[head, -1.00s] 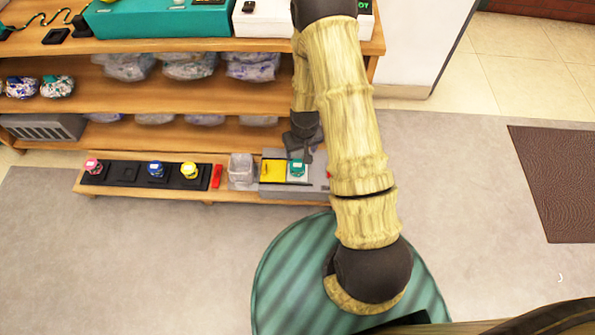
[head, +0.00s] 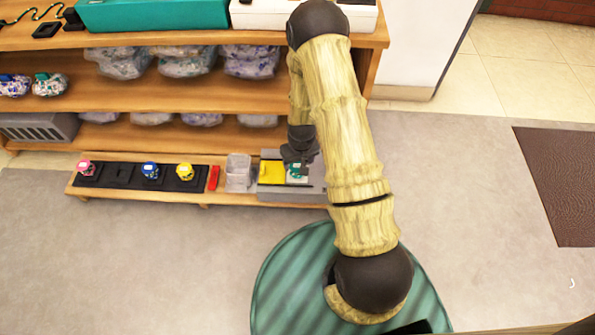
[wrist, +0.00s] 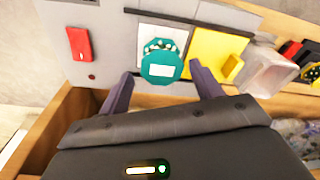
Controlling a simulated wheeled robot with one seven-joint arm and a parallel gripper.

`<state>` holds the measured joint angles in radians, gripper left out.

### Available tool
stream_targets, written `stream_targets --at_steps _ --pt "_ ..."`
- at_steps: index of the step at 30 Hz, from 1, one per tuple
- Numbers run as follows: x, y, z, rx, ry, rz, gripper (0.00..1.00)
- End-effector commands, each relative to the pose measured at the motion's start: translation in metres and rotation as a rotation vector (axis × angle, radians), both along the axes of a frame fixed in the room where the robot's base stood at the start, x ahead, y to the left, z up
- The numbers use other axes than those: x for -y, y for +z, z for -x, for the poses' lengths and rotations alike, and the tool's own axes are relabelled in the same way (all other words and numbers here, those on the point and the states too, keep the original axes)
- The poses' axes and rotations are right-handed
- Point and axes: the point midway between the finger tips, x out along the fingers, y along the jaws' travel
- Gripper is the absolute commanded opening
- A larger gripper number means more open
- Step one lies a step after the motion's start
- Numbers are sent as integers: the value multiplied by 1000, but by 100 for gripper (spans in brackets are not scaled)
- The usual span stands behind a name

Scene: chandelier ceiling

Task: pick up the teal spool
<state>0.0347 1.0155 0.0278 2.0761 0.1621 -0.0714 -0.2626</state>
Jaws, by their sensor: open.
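The teal spool (wrist: 161,62) has a white label on top and stands on a white square of the grey panel in the wrist view. In the head view the teal spool (head: 297,172) shows only in part, below my gripper at the right end of the low shelf. My gripper (wrist: 160,82) is open, its two fingers on either side of the spool's near edge in the picture. I cannot tell how far above the spool the fingertips are. In the head view my gripper (head: 300,160) partly covers the spool.
A yellow plate (wrist: 214,57) lies beside the spool, then a clear bin (wrist: 268,72). A red switch (wrist: 78,43) is on the panel's other side. A black tray (head: 130,175) holds pink, blue and yellow spools. Wooden shelves (head: 190,95) with bagged goods rise behind.

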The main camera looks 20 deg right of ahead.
Motion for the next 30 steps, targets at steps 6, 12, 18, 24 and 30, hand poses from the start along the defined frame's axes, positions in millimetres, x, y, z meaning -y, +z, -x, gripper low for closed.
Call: stream_targets --at_steps 6,12,18,24,30 --pt "-3 -30 -2 -1 -1 0 65" --pt "-3 -31 -3 0 -1 0 65" --pt "-3 -31 -3 0 0 0 65" --pt "-3 -31 -3 0 0 0 65" --pt "-3 -31 -3 0 0 0 30"
